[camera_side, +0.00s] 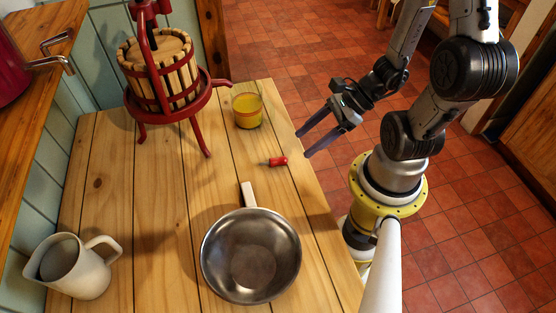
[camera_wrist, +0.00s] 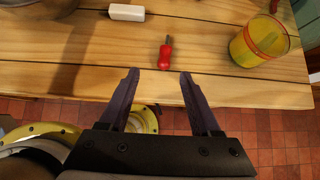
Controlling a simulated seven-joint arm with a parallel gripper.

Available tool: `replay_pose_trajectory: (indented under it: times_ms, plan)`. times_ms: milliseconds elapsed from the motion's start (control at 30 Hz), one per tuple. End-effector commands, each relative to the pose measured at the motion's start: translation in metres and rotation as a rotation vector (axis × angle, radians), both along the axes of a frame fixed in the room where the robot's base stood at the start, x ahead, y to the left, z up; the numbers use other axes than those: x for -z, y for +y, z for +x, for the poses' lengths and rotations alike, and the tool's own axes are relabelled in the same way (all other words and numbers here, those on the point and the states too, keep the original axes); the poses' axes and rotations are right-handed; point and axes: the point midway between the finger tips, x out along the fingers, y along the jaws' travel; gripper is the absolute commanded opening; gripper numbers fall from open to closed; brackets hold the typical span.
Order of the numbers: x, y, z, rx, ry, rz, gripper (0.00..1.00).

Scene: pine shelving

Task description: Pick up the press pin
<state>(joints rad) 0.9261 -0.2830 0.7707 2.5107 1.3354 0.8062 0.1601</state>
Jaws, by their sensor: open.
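A small red object with a short metal tip, which looks like the press pin (camera_side: 277,162), lies on the wooden table to the right of the pan's handle. It also shows in the wrist view (camera_wrist: 165,55), beyond the fingers and roughly in line with the gap between them. My gripper (camera_side: 301,145) is open and empty, at the table's right edge. Its two dark fingers (camera_wrist: 158,78) are apart, and the pin is not between them.
A metal pan (camera_side: 250,257) with a pale handle (camera_side: 248,194) sits at the front. A glass of yellow liquid (camera_side: 247,111) stands behind the pin. A red-framed fruit press (camera_side: 160,75) stands at the back left, and a white jug (camera_side: 75,265) at the front left.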

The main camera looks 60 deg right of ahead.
Motion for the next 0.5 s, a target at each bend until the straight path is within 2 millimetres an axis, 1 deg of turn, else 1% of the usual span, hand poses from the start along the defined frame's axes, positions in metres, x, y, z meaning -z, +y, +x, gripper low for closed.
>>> replay_pose_trajectory:
  times_ms: [33,167,500]
  plan:
    - [0.003,-0.003,-0.003,0.036,0.014,0.019,0.64]
    - [0.005,-0.009,-0.003,0.074,0.019,0.027,0.64]
    - [0.02,0.0,0.009,0.073,0.016,0.024,0.64]
